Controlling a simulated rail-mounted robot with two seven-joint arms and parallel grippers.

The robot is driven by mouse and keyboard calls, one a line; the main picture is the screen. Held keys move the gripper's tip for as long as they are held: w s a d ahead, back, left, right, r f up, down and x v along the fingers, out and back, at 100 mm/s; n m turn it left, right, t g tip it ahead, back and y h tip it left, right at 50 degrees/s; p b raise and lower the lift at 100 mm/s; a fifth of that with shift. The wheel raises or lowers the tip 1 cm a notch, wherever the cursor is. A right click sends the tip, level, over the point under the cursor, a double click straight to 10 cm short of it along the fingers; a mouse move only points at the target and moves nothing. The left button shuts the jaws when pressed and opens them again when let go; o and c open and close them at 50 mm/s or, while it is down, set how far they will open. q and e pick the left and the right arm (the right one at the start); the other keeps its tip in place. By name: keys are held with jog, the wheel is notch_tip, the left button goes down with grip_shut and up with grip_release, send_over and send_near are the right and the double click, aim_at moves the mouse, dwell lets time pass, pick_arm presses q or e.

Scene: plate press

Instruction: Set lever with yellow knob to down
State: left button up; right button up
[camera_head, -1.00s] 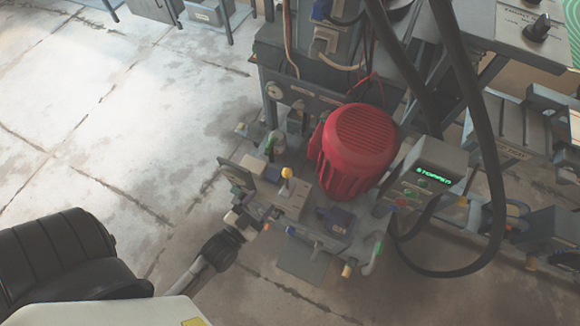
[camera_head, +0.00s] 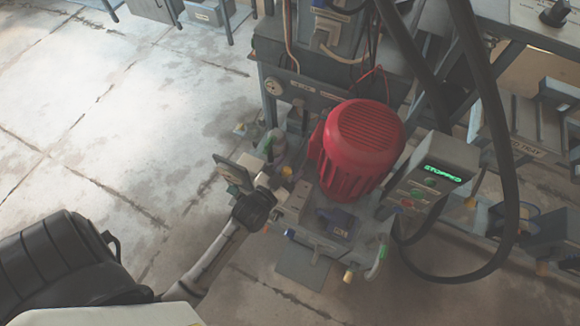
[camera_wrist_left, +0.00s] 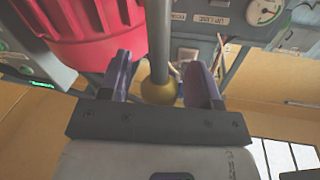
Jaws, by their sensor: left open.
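The yellow knob (camera_wrist_left: 158,90) sits between the two fingers of my left gripper (camera_wrist_left: 161,78) in the left wrist view. Its grey lever rod (camera_wrist_left: 157,35) runs up the picture from it. A gap shows between the knob and the right-hand finger; contact on the other side is unclear. The lever's base is mostly hidden behind the gripper. My right gripper is not in view.
A red motor (camera_head: 358,145) stands close to the right of the lever. A control box (camera_head: 432,170) reads "STOPPED" in green. A thick black hose (camera_head: 494,150) loops at the right. The concrete floor (camera_head: 110,120) at the left is clear.

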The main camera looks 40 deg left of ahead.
pick_arm(q)
jog(key=shift+w, duration=0.25)
grip_shut()
dwell(0.5)
